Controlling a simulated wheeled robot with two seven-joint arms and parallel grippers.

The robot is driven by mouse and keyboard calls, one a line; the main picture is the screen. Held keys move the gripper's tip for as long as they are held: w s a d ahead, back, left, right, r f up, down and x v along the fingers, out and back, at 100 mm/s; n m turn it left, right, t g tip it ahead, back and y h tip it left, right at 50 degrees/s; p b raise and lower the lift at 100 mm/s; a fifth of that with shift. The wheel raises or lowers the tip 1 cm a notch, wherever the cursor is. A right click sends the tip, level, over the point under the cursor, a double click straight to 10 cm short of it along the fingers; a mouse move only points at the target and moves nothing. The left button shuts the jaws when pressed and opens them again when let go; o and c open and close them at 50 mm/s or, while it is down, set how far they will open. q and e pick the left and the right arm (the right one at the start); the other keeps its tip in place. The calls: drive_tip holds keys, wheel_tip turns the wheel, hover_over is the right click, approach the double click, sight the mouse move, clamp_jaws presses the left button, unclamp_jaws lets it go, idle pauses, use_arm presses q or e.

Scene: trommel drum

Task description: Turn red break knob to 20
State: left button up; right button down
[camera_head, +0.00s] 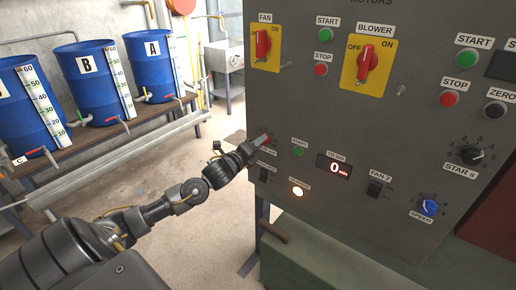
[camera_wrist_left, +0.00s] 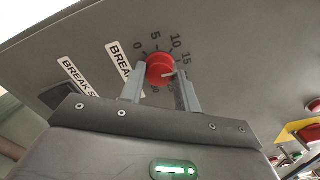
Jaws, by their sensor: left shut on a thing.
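The red break knob (camera_wrist_left: 160,67) sits on the grey control panel, with a printed scale showing 0, 5, 10 and 15 around its upper side. In the head view the left gripper (camera_head: 260,143) reaches the panel's lower left edge, where a bit of the red knob (camera_head: 267,138) shows. The knob's exact setting cannot be told. My right gripper is not in view.
Blue barrels (camera_head: 90,80) stand on a bench at the left. Open floor lies between.

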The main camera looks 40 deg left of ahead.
use_arm(q)
drive_tip(key=m+b, duration=0.5)
drive_tip(key=m, duration=0.1)
drive_tip(key=shift+m, duration=0.4)
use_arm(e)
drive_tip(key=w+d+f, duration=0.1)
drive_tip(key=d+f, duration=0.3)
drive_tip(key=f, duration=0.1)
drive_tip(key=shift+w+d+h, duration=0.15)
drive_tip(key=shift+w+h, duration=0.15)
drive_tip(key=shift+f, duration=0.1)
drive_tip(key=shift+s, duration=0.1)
use_arm(q)
drive_tip(key=o, duration=1)
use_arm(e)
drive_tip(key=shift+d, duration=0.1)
